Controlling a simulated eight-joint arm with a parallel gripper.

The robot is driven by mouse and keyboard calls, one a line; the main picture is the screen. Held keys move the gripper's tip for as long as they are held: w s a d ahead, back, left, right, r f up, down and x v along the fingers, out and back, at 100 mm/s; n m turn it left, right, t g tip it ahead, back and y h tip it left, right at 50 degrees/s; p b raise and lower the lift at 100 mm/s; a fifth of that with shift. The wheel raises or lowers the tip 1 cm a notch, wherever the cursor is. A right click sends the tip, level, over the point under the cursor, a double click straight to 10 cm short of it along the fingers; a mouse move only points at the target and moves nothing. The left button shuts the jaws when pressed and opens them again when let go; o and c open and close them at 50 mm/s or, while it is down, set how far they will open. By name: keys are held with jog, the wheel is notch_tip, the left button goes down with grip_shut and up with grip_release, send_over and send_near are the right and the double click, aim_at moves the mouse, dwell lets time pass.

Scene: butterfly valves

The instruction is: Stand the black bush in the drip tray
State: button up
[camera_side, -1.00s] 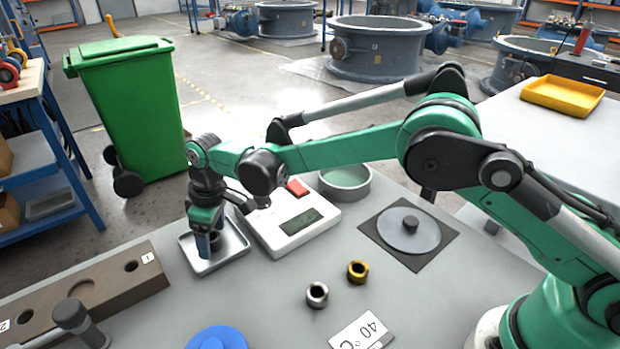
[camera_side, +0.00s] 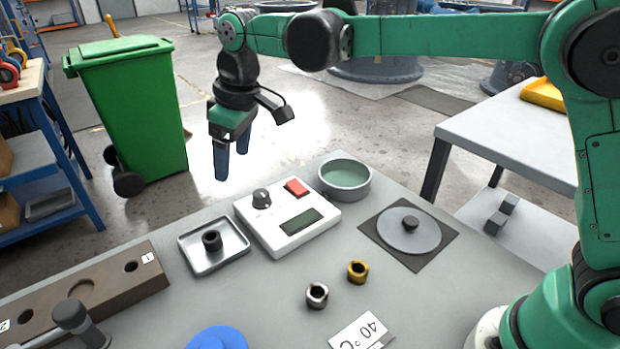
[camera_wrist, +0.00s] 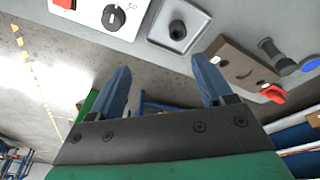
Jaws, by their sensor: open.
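The black bush (camera_side: 212,240) stands upright in the drip tray (camera_side: 236,255), a shallow silver square tray, in the side view. In the wrist view the bush (camera_wrist: 177,29) also shows inside the tray (camera_wrist: 196,40), near its middle. My gripper (camera_side: 233,166) is raised well above the table, over its far edge, with blue fingers pointing down. In the wrist view my gripper (camera_wrist: 160,78) has its fingers wide apart with nothing between them. It is clear of the bush and the tray.
A white scale-like box (camera_side: 287,222) with a knob and red button stands right of the tray. A brown holed block (camera_side: 90,290) lies left. A round dish (camera_side: 345,178), a steel bush (camera_side: 317,295) and a brass bush (camera_side: 357,271) are to the right.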

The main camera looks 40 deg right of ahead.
jog(key=s+d+f+m+t+h, duration=0.1)
jog(key=s+d+m+t, duration=0.4)
jog(key=s+d, duration=1)
jog(key=shift+s+f+m, duration=0.25)
jog(key=shift+f+m, duration=0.4)
jog(key=shift+m, duration=0.55)
